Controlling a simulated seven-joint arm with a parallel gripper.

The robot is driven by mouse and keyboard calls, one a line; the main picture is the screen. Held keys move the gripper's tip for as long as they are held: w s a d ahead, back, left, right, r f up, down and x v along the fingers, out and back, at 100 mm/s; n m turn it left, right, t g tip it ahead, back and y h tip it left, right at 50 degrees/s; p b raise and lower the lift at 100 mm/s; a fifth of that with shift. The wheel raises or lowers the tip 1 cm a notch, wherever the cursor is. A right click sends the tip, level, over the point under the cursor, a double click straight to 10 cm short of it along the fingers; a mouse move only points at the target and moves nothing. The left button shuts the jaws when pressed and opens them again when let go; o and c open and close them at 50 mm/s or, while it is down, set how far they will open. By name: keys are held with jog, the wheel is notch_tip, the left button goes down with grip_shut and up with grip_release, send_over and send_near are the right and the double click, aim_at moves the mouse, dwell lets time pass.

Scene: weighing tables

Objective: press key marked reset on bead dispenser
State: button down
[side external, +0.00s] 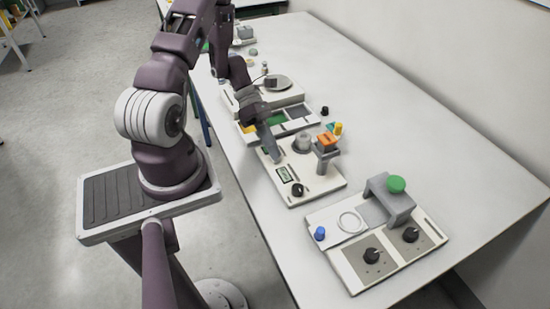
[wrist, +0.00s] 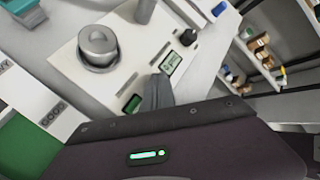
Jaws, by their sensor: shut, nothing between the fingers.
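The device that looks like the bead dispenser (side external: 325,185) is a cream panel with a metal cup, an orange-topped post, a small display and a black knob. In the wrist view the panel (wrist: 75,78) shows the display (wrist: 171,62) and a dark green key (wrist: 132,104) near its edge. I cannot read any marking on the key. My gripper (side external: 275,157) is shut and empty, pointing down over the panel's near left edge. In the wrist view its fingertips (wrist: 158,80) lie between the green key and the display. Contact with the panel cannot be told.
The metal cup (wrist: 98,46) and the orange-topped post (side external: 327,142) stand beside my gripper. A panel with green and yellow areas (side external: 297,124) and a scale (side external: 279,83) lie behind. A panel with two black knobs and a grey bridge (side external: 397,205) is in front. Bare table lies to the right.

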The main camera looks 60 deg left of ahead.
jog(key=shift+r, duration=0.65)
jog(key=shift+r, duration=2.5)
jog(key=d+r+m+g+y, duration=0.1)
jog(key=d+r+m+y, duration=0.1)
jog(key=d+r+m, duration=0.4)
jog(key=d+r+m+g+y, duration=0.1)
jog(key=d+r+m+y, duration=0.15)
jog(key=r+m, duration=0.55)
jog(key=s+d+r+m+t+y, duration=0.4)
jog(key=s+r+m, duration=0.6)
jog(key=m, duration=0.5)
jog(key=shift+s+d+m+t, duration=0.2)
jog(key=shift+d+m+t, duration=0.1)
jog(key=shift+d+t, duration=0.65)
